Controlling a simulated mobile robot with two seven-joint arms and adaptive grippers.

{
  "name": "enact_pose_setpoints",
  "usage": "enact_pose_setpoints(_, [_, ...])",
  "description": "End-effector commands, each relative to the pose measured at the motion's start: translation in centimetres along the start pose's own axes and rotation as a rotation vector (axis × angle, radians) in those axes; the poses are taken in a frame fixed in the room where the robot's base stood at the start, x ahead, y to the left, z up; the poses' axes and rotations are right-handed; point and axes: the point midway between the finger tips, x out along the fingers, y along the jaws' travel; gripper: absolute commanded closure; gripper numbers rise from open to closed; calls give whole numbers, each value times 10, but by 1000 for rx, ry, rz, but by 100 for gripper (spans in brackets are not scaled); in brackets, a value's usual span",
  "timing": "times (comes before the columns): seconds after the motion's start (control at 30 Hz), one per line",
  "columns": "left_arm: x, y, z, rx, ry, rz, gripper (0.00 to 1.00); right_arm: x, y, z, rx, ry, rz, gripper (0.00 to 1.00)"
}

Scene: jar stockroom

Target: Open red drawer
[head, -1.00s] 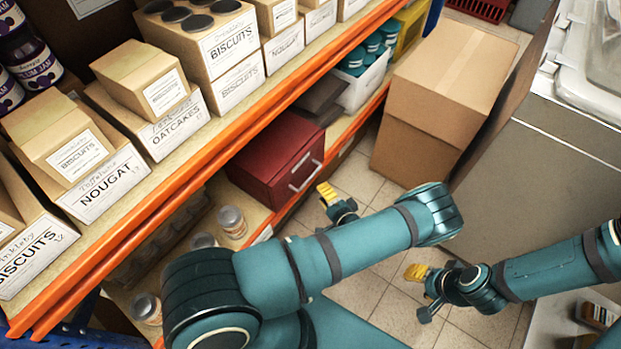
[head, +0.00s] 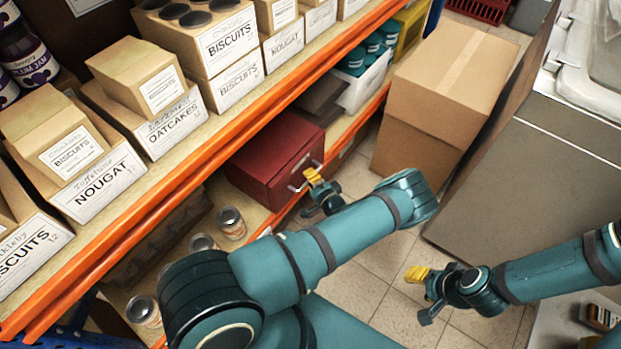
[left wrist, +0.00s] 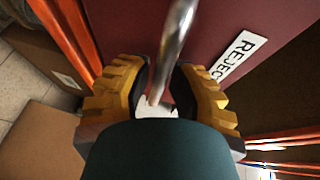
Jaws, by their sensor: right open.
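The red drawer (head: 272,165) sits on the lower shelf, its front facing the aisle, with no gap showing around it. Its metal bar handle (head: 304,172) is partly hidden by my left gripper (head: 310,194). In the left wrist view the handle (left wrist: 180,35) runs between the two yellow fingers of my left gripper (left wrist: 161,82), which look apart with a slim gap beside the bar. A white label reading "REJEC…" (left wrist: 236,58) is on the dark red front (left wrist: 130,30). My right gripper (head: 422,295) is open and empty over the floor, away from the drawer.
An orange shelf beam (head: 200,165) runs above the drawer. A large cardboard box (head: 440,100) stands on the floor beyond it. A grey counter (head: 530,170) is at right. Tiled floor (head: 375,255) lies between.

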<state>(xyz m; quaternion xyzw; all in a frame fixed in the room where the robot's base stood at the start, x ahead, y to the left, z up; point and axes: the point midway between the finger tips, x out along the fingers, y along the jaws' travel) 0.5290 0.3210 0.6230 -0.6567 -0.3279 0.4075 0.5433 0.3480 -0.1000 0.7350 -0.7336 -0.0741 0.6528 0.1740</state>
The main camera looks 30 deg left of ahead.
Motion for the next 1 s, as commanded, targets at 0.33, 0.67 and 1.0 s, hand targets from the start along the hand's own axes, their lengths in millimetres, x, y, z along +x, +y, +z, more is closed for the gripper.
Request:
enact_pose_setpoints(0.33, [0, 0, 0, 0, 0, -1, 100, 0, 0, 0, 0, 0, 0, 53])
enact_pose_setpoints(0.67, [-37, 9, -16, -1, 5, 2, 100, 0, 0, 0, 0, 0, 0, 53])
enact_pose_setpoints(1.0, [-108, 25, -46, -1, 6, 3, 100, 12, 4, -1, -1, 5, 0, 53])
